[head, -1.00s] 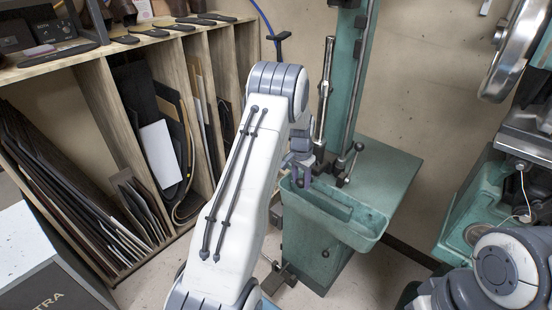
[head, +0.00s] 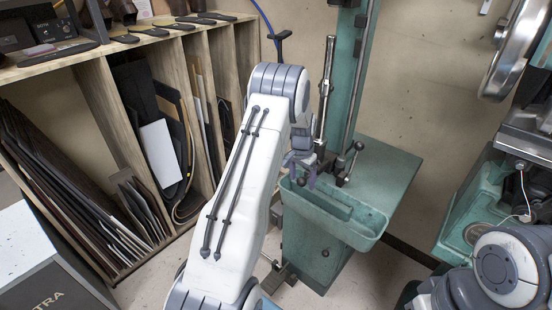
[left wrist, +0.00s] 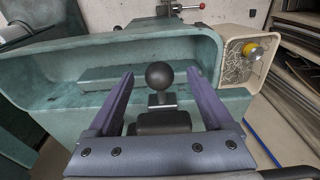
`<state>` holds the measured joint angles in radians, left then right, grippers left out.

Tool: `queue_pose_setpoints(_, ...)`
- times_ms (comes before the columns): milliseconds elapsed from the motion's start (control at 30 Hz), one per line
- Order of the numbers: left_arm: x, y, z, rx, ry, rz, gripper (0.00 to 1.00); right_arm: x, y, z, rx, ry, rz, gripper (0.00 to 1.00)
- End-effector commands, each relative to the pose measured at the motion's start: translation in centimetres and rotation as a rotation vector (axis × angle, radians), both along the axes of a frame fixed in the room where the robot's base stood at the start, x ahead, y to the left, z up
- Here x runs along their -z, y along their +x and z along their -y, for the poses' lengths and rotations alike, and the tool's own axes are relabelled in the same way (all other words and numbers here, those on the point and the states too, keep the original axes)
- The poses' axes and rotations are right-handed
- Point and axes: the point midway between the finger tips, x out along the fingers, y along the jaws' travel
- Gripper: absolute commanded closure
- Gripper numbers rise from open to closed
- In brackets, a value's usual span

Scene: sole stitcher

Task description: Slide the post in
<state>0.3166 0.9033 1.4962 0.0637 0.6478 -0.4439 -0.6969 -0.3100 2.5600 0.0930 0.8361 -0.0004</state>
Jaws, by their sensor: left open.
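My left gripper (head: 304,174) is at the near rim of the green trough on the green machine (head: 385,175). In the left wrist view its two purple fingers (left wrist: 161,100) are spread apart, with nothing gripped. A black ball knob (left wrist: 159,75) on a short stem shows between the fingers, apart from both. An upright metal post (head: 326,90) stands beside the machine's green column. A lever with dark ball ends (head: 350,165) is just right of the gripper.
The green trough (head: 370,229) has a raised rim around the gripper. A wooden rack (head: 95,95) of sheets stands at left. Another green machine (head: 465,215) is at right, behind my right arm. A cream bin (left wrist: 248,58) hangs beside the trough.

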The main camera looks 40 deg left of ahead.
Motion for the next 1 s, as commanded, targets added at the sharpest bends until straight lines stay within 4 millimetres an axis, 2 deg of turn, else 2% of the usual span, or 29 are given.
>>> queue_pose_setpoints(167, -0.8, -0.2, 0.0, 0.0, 0.0, -0.001, 0.15, -0.7, 0.0, 0.0, 0.0, 0.0, 0.0, 0.15)
queue_pose_setpoints(800, -6.9, -1.9, -0.1, -0.001, -0.001, -0.002, 0.15, -5.3, 0.0, 0.0, 0.0, 0.0, 0.0, 0.15)
queue_pose_setpoints(1000, -7.0, -2.1, -0.1, 0.0, -0.001, -0.003, 0.15, -5.3, 0.0, 0.0, 0.0, 0.0, 0.0, 0.15)
